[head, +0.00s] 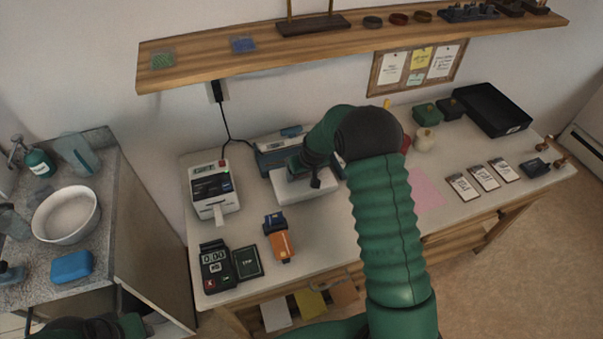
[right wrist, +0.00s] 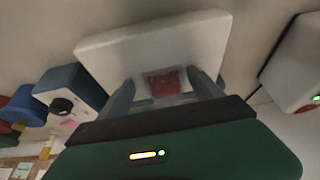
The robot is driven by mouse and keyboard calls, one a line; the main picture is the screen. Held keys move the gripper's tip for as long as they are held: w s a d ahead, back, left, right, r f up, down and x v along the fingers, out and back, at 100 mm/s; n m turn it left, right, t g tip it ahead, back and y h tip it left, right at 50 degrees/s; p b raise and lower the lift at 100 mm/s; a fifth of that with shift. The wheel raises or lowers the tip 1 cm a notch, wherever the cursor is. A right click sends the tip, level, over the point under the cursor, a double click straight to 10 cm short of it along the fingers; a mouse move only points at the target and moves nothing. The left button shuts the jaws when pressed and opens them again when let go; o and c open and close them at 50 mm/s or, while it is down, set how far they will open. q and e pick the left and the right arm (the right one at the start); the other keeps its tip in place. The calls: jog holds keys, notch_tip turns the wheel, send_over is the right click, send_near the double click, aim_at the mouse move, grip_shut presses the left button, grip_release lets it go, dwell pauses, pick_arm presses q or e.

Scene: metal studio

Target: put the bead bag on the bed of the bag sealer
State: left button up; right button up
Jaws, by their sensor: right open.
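The bead bag (right wrist: 167,82), a small clear bag with red contents, appears to lie on the white bed (right wrist: 150,45) of the bag sealer in the right wrist view. In the head view the teal sealer (head: 270,158) stands at the back of the table, its white bed (head: 318,190) in front. My right gripper (head: 315,183) is low over the bed. Its two fingers (right wrist: 165,95) are open, one on each side of the bag, with gaps between. My arm hides the bag in the head view. Part of my left gripper (head: 100,328) shows at the bottom left; its fingers are unclear.
A label printer (head: 211,190) stands left of the sealer. An orange tool (head: 279,244), a scale (head: 215,268) and a dark card (head: 247,261) lie in front. The wooden shelf (head: 200,66) above holds green (head: 163,60) and blue (head: 243,45) bags. A pink sheet (head: 428,192) lies right of my arm.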

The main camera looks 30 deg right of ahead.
pick_arm(q)
jog(key=shift+d, duration=0.1)
pick_arm(e)
jog(key=shift+s+f, duration=0.3)
jog(key=shift+f, duration=0.2)
jog(key=shift+r, duration=0.25)
notch_tip(320, 180, up, 4)
jog(key=shift+d+r+p, duration=0.1)
jog(key=shift+p, duration=0.35)
jog(key=d+v, duration=0.1)
jog(key=v, duration=0.7)
pick_arm(q)
jog(key=shift+w+d+r, duration=0.35)
jog(key=shift+w, duration=0.1)
pick_arm(e)
jog(key=s+a+f+n+g+y, duration=0.1)
jog(key=s+a+n, duration=0.1)
jog(key=s+a, duration=1.4)
jog(key=s, duration=0.4)
jog(key=shift+a+f+g, duration=0.25)
jog(key=shift+a+g, duration=0.1)
jog(key=shift+g, duration=0.05)
pick_arm(q)
jog(key=shift+s, duration=0.15)
pick_arm(e)
jog(key=shift+s, duration=0.1)
